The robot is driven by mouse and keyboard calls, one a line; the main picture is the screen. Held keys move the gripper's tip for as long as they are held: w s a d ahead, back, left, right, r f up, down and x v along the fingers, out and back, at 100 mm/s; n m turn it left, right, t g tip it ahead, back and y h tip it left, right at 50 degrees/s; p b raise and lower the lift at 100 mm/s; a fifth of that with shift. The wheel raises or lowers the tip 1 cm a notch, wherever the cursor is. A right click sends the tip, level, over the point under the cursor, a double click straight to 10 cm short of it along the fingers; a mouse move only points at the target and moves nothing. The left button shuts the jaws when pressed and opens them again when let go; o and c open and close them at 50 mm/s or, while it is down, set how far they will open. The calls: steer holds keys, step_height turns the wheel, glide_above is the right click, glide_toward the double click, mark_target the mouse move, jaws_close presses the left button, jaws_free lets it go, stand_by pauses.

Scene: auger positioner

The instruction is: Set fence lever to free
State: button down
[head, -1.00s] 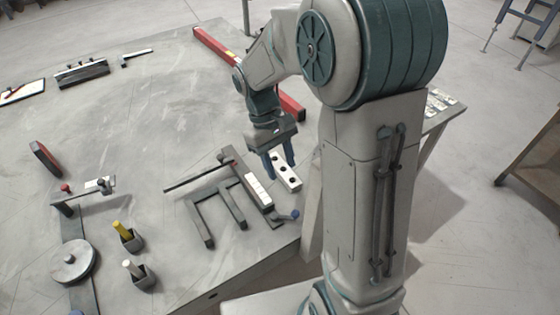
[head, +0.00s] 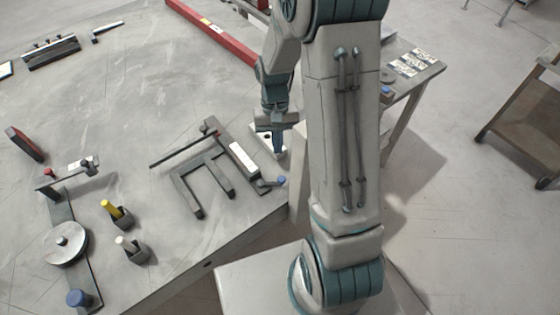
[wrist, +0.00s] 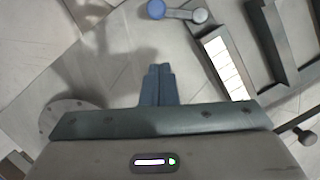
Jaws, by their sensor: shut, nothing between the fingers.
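The fence assembly is a dark frame with two prongs (head: 198,190) near the front right of the table, with a white strip (head: 243,158) on its long bar. A short grey lever with a blue knob (head: 281,180) sits at the bar's near end; it also shows at the top of the wrist view as a grey arm (wrist: 180,13) with a blue knob (wrist: 156,9). My gripper (head: 277,148) is above the table's right edge, behind the lever in the head view. In the wrist view its fingers (wrist: 157,82) are together and empty, apart from the lever.
A red beam (head: 215,30) lies at the back. Yellow-topped (head: 115,212) and white-topped (head: 130,248) posts and a round disc (head: 65,243) stand at the left. The table's middle is clear.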

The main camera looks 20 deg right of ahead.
steer(key=shift+x, duration=1.05)
steer(key=shift+s+a+f+p, duration=0.1)
steer(key=shift+s+f+p, duration=0.05)
steer(key=shift+s, duration=0.5)
steer(key=shift+s+a+f+p, duration=0.1)
steer(key=shift+s+a+p, duration=0.05)
steer(key=shift+s, duration=0.45)
steer(key=shift+s+a+f+p, duration=0.1)
steer(key=shift+s+f+p, duration=0.05)
steer(key=shift+s, duration=0.5)
